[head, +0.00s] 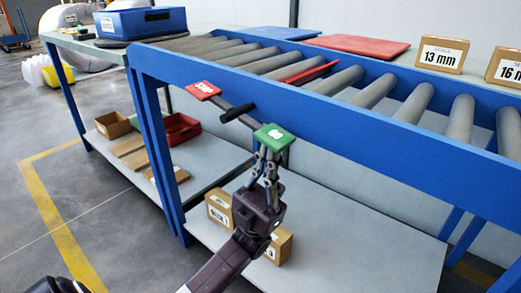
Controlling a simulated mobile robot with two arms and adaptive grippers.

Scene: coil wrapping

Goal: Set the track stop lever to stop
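The lever's black handle (238,112) sticks out from the front blue rail, between a red STOP plate (203,90) on the left and a green plate (273,137), seemingly marked GO, on the right. A dark bar runs between the plates. A red strip (303,72) lies among the rollers behind. My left gripper (265,152) points up just below the green plate, below and to the right of the handle and apart from it. Its fingertips are partly hidden at the plate, and I cannot tell how far they are apart. My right gripper is out of view.
The roller track's blue rail (330,133) runs left to right. Below it, a grey shelf (345,225) holds cardboard boxes (276,246) close by my arm. A blue bin (142,22) and size-marked boxes (443,54) stand on top. Floor is free at left.

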